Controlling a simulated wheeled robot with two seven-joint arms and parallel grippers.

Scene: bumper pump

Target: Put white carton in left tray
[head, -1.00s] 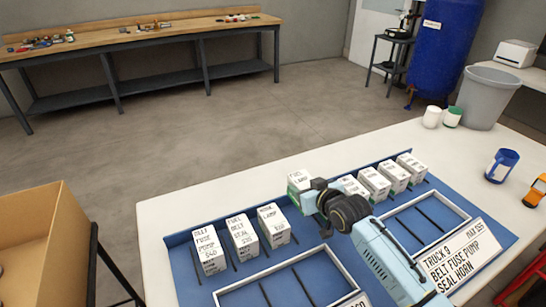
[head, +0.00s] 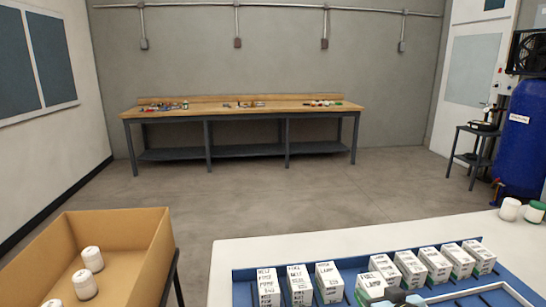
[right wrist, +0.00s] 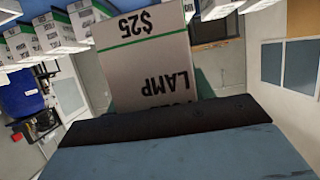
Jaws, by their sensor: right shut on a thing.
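My right gripper (head: 384,299) shows only partly at the bottom edge of the head view. It is shut on a white carton with a green stripe, which fills the middle of the right wrist view (right wrist: 148,62). Its print shows upside down there and reads "LAMP" and "$25". In the head view the held carton (head: 371,285) appears in front of the carton row, partly hidden by the gripper. My left gripper is not in view.
A cardboard box (head: 145,255) with white containers stands left of the table.

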